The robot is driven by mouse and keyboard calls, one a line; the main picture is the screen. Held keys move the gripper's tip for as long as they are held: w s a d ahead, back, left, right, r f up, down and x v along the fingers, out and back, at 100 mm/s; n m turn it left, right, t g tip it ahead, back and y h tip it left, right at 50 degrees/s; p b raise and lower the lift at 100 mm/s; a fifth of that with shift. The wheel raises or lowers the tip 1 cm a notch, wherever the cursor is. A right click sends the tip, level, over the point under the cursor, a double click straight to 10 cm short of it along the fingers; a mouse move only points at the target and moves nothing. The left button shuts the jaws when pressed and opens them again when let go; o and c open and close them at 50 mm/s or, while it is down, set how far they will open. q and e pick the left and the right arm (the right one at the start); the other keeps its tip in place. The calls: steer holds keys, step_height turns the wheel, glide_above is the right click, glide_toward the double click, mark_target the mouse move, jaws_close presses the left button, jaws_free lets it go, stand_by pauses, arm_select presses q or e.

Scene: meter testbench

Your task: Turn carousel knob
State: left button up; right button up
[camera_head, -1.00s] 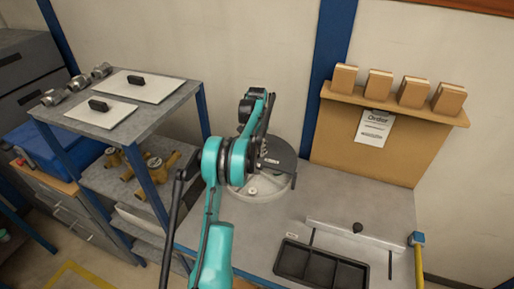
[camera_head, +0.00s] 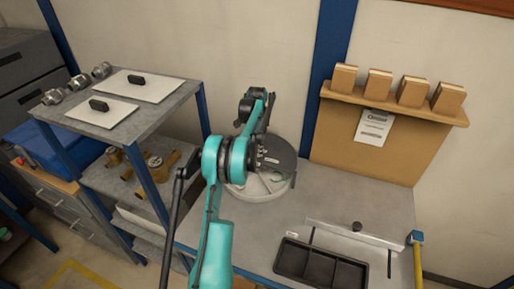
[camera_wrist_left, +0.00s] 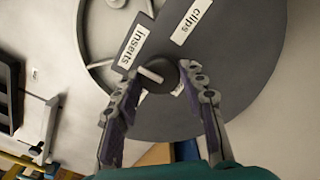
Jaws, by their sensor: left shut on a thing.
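The carousel (camera_head: 282,157) is a round pale tray with a dark partial cover, standing on the bench beside the wall. In the left wrist view its dark cover (camera_wrist_left: 245,65) bears the labels "Inserts" and "clips", and a pale open sector shows at the upper left. The carousel knob (camera_wrist_left: 160,76), dark and round with a light bar, stands at its middle. My left gripper (camera_wrist_left: 160,80) is shut on the knob, one finger on each side. My right gripper is not in view.
A black compartment tray (camera_head: 318,264) and a low pale rail (camera_head: 356,238) lie on the bench at the right front. A shelf unit (camera_head: 160,120) with metal fittings stands left. A board (camera_head: 400,150) with several boxes stands behind. The bench between carousel and tray is clear.

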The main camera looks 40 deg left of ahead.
arm_select(q)
steer(key=o, duration=1.1)
steer(key=shift+o, duration=0.2)
step_height(320, 180, up, 12)
